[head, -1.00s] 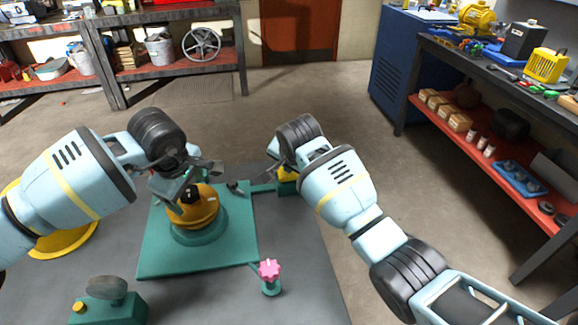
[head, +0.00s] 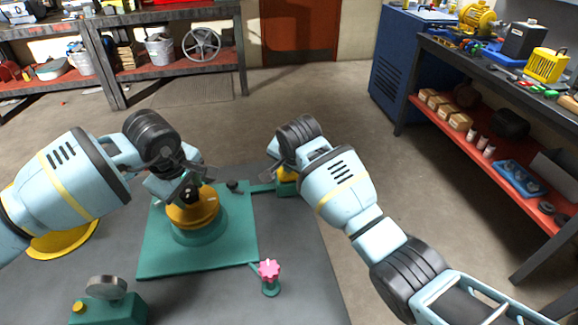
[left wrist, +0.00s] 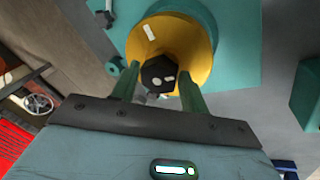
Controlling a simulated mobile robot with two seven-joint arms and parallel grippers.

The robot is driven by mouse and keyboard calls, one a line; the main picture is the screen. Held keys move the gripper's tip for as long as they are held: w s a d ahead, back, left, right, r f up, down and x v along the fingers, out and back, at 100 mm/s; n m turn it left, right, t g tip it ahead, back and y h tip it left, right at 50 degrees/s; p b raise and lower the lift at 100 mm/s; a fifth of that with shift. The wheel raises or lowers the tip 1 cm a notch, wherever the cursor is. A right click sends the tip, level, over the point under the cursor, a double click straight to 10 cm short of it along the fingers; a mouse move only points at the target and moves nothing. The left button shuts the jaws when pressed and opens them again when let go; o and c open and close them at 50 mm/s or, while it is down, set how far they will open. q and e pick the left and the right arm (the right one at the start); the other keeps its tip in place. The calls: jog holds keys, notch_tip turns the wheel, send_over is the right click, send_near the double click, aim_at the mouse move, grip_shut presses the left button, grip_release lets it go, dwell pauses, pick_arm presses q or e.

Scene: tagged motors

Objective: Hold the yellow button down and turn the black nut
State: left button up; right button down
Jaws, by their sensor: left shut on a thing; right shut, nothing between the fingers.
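The black nut (head: 191,197) sits on top of the orange-yellow dome (head: 205,216) on a green base. In the left wrist view the nut (left wrist: 157,74) shows between my fingers. My left gripper (head: 188,188) is shut on the nut from above. The yellow button (head: 288,175) is on a small green block at the plate's far right corner. My right gripper (head: 282,164) is shut and empty, right at the button and partly covering it. I cannot tell how far the button is pressed.
A pink star knob (head: 269,270) stands at the plate's near right corner. A green box (head: 120,308) with a round gauge (head: 106,287) and another yellow button (head: 78,306) is at the near left. A yellow disc (head: 66,242) lies left. The table's right edge is close to the block.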

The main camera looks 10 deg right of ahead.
pick_arm(q)
jog(key=m, duration=0.2)
jog(key=m+h, duration=0.1)
jog(key=m, duration=0.3)
jog(key=shift+w+a+m+g+h, duration=0.1)
jog(key=shift+a+m+g+h, duration=0.2)
jog(key=shift+g+h, duration=0.1)
jog(key=m, duration=0.3)
jog(key=m+g+h, duration=0.1)
jog(key=m, duration=0.2)
jog(key=shift+w+m+g, duration=0.15)
jog(key=shift+m+g, duration=0.15)
